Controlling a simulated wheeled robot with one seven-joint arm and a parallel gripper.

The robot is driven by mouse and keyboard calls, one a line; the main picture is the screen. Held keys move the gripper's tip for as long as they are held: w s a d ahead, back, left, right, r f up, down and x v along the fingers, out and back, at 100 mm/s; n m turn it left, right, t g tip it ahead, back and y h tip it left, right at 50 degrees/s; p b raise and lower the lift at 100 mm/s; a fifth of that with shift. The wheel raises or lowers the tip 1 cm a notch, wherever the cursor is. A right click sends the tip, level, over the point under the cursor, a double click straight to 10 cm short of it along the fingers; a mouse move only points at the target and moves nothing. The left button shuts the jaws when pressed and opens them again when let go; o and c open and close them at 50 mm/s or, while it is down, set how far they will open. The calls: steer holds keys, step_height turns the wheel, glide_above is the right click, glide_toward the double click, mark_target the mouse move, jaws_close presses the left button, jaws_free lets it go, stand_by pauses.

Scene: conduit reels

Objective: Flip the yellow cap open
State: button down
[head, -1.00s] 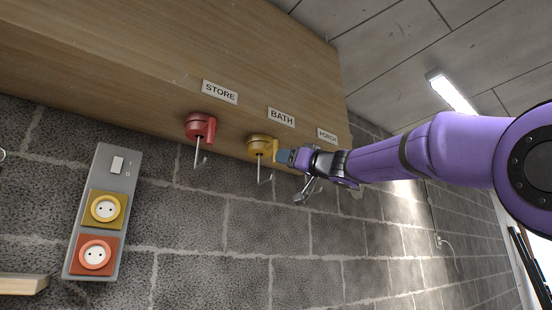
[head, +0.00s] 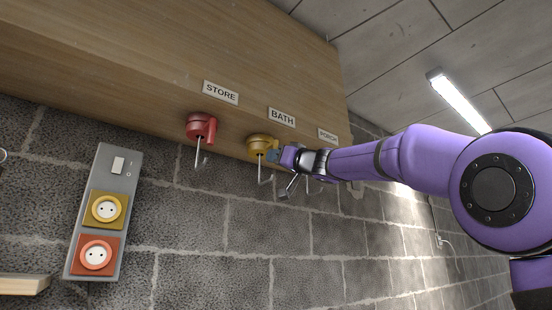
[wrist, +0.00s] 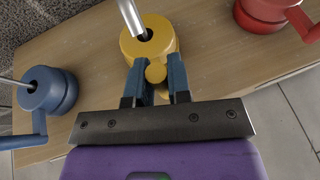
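The yellow cap (head: 262,143) is a round body under the wooden box, below the BATH label (head: 282,117). A metal rod with a hooked end hangs from it. In the wrist view the yellow cap (wrist: 150,36) fills the upper middle, with a rounded yellow lever end (wrist: 156,73) pointing toward me. My gripper (wrist: 157,78) has its two blue-grey fingers on either side of this lever end, apparently touching both sides. In the head view my gripper (head: 274,156) reaches the yellow cap from the right and hides part of it.
A red cap (head: 200,126) hangs to the left under STORE. A blue cap (wrist: 48,90) shows in the wrist view. A grey panel (head: 125,185) with a switch and yellow and orange sockets is on the block wall. A wooden ledge (head: 24,284) is at lower left.

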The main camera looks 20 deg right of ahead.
steer(key=shift+d, duration=0.1)
steer(key=w+d+n+g+y, duration=0.4)
steer(key=n+g+y, duration=0.5)
steer(key=g, duration=0.5)
steer(key=shift+w+d+y, duration=0.15)
steer(key=shift+d+y, duration=0.25)
steer(key=shift+d, duration=0.05)
steer(key=shift+g, duration=0.4)
steer(key=c, duration=1.1)
jaws_free()
steer(key=shift+o, duration=0.2)
